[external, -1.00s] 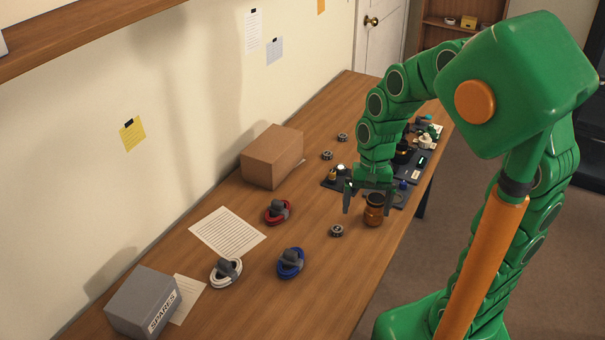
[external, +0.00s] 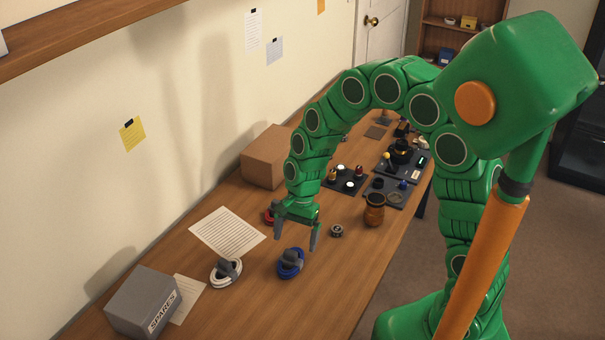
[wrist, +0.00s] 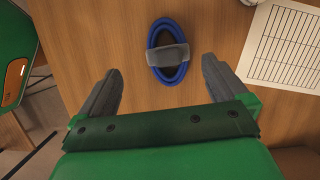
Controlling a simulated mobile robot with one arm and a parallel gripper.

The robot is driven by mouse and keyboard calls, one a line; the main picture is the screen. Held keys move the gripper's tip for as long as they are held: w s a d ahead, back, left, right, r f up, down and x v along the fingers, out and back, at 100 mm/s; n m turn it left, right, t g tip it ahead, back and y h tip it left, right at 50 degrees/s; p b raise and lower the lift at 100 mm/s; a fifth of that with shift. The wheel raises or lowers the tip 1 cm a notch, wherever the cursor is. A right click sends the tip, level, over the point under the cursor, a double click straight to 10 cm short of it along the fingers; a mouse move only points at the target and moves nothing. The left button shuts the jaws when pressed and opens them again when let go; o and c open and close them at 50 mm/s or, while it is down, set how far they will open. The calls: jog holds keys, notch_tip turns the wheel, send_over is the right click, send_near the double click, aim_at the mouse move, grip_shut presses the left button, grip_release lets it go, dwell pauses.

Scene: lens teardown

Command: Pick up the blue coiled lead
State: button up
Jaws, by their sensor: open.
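The blue coiled lead (external: 291,264) lies on the wooden table, with a grey piece across its middle. In the wrist view the blue coiled lead (wrist: 168,66) lies ahead of the fingertips, roughly midway between them. My gripper (external: 296,240) is open and empty above the table, just behind the blue lead in the external view. Its two grey fingers also show spread apart in the wrist view (wrist: 160,78). A red coiled lead (external: 269,217) is mostly hidden behind my gripper. A white coiled lead (external: 226,273) lies left of the blue one.
A printed sheet (external: 227,232) lies left of my gripper. A grey SPARES box (external: 143,303) stands at the front left and a cardboard box (external: 262,160) at the back. A brown jar (external: 374,212) and a small dark ring (external: 337,231) stand to the right. Dark trays (external: 345,181) lie farther back.

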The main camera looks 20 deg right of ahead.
aim_at(291, 251)
jog(key=shift+a+f, duration=0.25)
jog(key=shift+f, duration=0.15)
jog(key=shift+x, duration=1.1)
jog(key=shift+w+x, duration=0.2)
jog(key=shift+x, duration=1.1)
jog(key=shift+w+x, duration=0.2)
jog(key=shift+x, duration=1.05)
jog(key=shift+f, duration=0.1)
jog(key=shift+c, duration=0.5)
jog(key=c, duration=1)
